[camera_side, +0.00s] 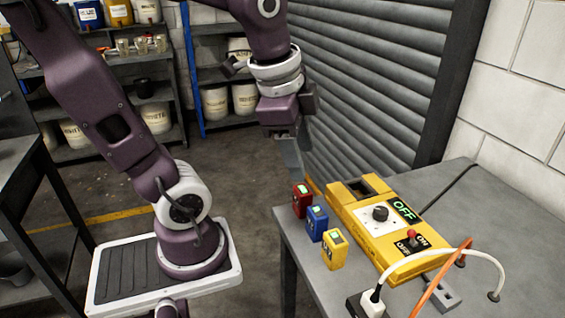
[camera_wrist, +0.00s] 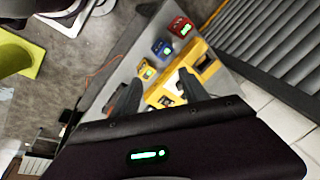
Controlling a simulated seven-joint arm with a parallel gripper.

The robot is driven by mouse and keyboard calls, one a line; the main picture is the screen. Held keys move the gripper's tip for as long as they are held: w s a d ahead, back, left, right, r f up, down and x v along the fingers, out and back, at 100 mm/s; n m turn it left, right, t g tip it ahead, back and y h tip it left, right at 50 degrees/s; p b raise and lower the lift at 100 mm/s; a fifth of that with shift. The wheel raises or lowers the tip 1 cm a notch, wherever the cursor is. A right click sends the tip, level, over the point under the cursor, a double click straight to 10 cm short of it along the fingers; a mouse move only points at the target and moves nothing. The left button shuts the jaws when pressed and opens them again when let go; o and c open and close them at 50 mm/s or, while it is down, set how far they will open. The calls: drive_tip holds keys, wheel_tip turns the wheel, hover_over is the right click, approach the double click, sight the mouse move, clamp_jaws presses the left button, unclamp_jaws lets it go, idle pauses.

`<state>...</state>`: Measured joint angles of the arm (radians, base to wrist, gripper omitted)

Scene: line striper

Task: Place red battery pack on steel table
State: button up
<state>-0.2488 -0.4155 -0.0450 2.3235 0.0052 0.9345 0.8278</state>
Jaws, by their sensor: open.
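The red battery pack (camera_side: 302,199) stands upright on the steel table (camera_side: 465,200), close to its left edge. It is the farthest of a row of three packs and has a lit green patch on top. In the wrist view the red pack (camera_wrist: 180,27) is at the top, beyond the fingers. My gripper (camera_side: 290,160) is above and just behind the red pack, apart from it. In the wrist view my gripper (camera_wrist: 158,92) has its two fingers spread, with nothing held between them.
A blue pack (camera_side: 317,223) and a yellow pack (camera_side: 333,250) stand beside the red one. The yellow striper unit (camera_side: 350,215), marked OFF, lies to their right with an open bay. White and orange cables (camera_side: 440,280) cross the table's front. A shutter (camera_side: 380,90) rises behind.

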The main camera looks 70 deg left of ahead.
drive_tip(key=s+d+n+t+h, duration=0.1)
drive_tip(key=s+d+n+t, duration=0.1)
drive_tip(key=s+d+n, duration=0.2)
drive_tip(key=s+n, duration=0.1)
drive_tip(key=n, duration=0.2)
drive_tip(key=shift+s, duration=0.35)
drive_tip(key=shift+d+r, duration=0.1)
idle(0.5)
